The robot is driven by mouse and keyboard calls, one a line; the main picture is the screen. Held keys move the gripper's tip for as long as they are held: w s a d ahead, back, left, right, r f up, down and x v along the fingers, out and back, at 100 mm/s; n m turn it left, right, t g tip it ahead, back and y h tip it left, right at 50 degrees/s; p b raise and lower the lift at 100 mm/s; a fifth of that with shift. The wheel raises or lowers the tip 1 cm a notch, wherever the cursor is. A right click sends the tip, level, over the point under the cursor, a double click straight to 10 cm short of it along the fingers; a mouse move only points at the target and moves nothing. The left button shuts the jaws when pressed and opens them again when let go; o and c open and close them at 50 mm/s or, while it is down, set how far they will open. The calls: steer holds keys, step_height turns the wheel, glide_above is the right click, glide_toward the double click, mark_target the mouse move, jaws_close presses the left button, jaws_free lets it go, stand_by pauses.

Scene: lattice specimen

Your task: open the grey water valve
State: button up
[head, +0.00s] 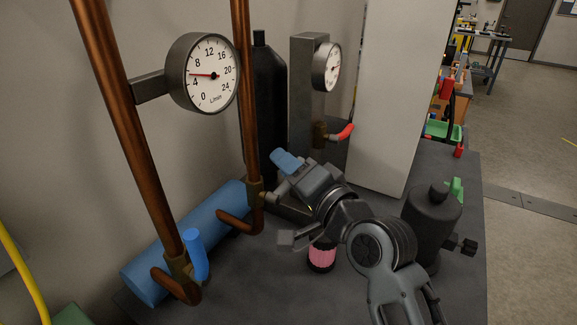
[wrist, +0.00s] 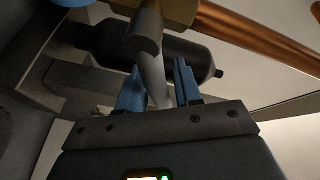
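The grey water valve has a brass body (head: 256,193) on the right copper pipe, and its grey lever (head: 280,194) points toward my gripper (head: 287,172). In the wrist view the grey lever (wrist: 155,75) runs down between the two blue fingers of my gripper (wrist: 160,85). The fingers stand apart on either side of the lever, with a narrow gap showing at the right one. Whether the left finger touches it I cannot tell. In the head view one blue finger shows; the other is hidden.
A blue-handled valve (head: 195,254) is on the left copper pipe, and a red-handled valve (head: 343,133) is behind my gripper. A round gauge (head: 203,73) points between 4 and 8.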

jaws_close()
